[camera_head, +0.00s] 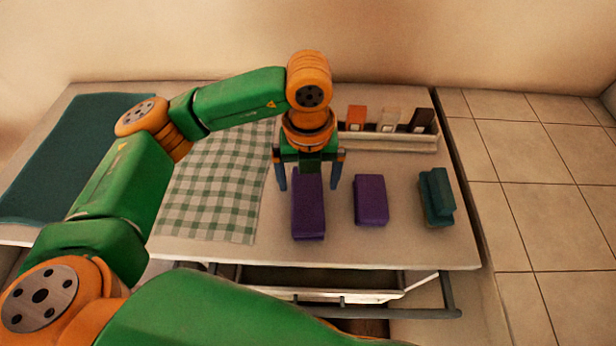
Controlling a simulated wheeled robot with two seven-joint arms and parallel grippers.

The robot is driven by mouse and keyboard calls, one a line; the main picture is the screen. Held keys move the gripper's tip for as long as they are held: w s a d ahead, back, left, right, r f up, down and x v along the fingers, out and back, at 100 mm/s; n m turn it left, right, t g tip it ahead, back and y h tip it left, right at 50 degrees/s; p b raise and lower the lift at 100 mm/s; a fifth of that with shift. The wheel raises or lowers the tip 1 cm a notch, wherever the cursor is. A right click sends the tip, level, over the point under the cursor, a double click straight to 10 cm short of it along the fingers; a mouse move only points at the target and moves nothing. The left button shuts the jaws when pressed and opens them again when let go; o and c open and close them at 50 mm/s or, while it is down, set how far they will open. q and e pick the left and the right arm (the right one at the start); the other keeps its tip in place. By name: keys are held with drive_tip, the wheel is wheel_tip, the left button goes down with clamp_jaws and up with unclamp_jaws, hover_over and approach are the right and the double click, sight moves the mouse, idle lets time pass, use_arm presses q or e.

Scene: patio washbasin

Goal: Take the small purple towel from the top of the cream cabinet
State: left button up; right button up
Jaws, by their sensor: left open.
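Two folded purple towels lie on the cream cabinet top (400,245). The small purple towel (371,200) is the shorter one, in the middle of the front row. The longer purple towel (308,215) lies just left of it. My left gripper (308,187) is open and points down, its fingers on either side of the far part of the longer towel. I cannot tell how high the fingertips are. The gripper is left of the small towel and apart from it. My right gripper is out of view.
A folded teal towel (437,197) lies right of the purple ones. A rack (395,141) with several small blocks stands behind. A green checked cloth (215,190) and a large teal cloth (60,160) lie to the left. A rail (400,312) runs below the front edge.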

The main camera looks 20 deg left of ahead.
sight(306, 197)
use_arm(q)
drive_tip(key=shift+s+f+p, duration=0.4)
drive_tip(key=shift+f+p, duration=0.05)
drive_tip(key=shift+f, duration=0.15)
drive_tip(key=shift+s+f+p, duration=0.35)
drive_tip(key=shift+f+p, duration=0.05)
drive_tip(key=shift+f, duration=0.15)
wheel_tip(306, 197, down, 3)
drive_tip(key=shift+w+r, duration=0.1)
drive_tip(key=shift+w+f, duration=0.15)
drive_tip(key=shift+f, duration=0.1)
drive_tip(key=c, duration=1.2)
drive_tip(key=shift+c, duration=0.6)
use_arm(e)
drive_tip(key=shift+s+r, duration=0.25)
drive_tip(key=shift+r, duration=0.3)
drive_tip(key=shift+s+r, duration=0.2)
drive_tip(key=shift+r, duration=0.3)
use_arm(q)
drive_tip(key=shift+r, duration=0.1)
